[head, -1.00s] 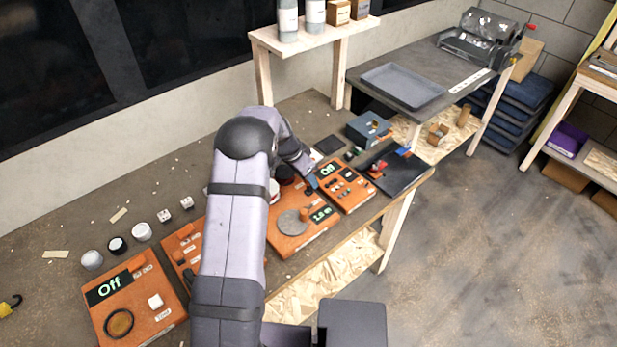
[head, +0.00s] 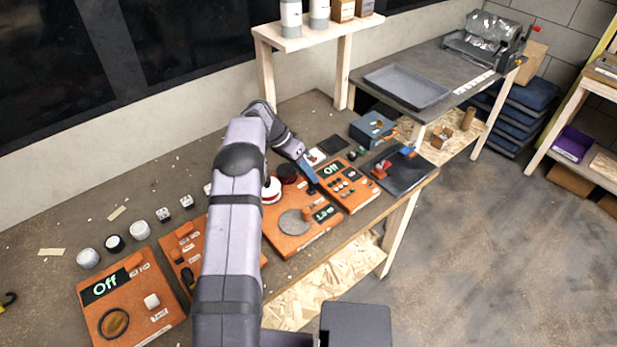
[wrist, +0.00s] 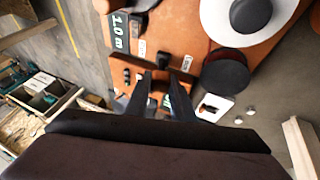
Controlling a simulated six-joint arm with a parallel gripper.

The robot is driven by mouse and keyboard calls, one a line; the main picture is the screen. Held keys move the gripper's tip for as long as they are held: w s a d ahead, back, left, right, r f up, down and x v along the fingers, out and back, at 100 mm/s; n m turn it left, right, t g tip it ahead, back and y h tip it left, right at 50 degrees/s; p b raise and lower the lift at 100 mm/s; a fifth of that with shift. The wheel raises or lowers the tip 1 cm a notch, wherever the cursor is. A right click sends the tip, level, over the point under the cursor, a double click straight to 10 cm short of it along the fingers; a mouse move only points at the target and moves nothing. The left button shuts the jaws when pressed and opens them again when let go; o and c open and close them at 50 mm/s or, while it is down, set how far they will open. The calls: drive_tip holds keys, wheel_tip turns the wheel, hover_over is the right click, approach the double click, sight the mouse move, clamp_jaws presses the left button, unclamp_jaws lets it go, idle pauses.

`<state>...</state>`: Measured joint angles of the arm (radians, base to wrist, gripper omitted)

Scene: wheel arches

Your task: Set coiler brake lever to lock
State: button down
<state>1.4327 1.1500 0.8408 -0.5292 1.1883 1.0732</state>
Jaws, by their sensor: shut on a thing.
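The coiler is the orange panel (head: 290,240) with a grey disc and a green-lit display, lying near the bench's front edge. My gripper (head: 312,187) reaches down at its far right corner, beside the neighbouring panel. In the wrist view my fingers (wrist: 160,80) are close together beside small white labels (wrist: 187,63) at the panel edge. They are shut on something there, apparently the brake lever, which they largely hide. I cannot read the labels or the lever's setting.
A smaller orange panel (head: 348,187) showing "Off" stands close on the right. A white spool (head: 270,193) and a black cylinder (head: 287,173) stand at the coiler's back left. A dark tray (head: 405,178) with red and blue items lies further right.

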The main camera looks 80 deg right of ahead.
drive_tip(key=shift+w+d+f+g+y+b, duration=0.15)
drive_tip(key=shift+d+g+y+b, duration=0.2)
drive_tip(key=shift+b, duration=0.3)
drive_tip(key=c, duration=1.5)
unclamp_jaws()
drive_tip(key=shift+a, duration=0.1)
drive_tip(key=shift+w, duration=0.1)
drive_tip(key=shift+w+r+b, duration=0.25)
drive_tip(key=shift+r+b, duration=0.05)
drive_tip(key=shift+r, duration=0.15)
drive_tip(key=p+v, duration=0.5)
drive_tip(key=v, duration=0.1)
drive_tip(key=shift+r, duration=0.2)
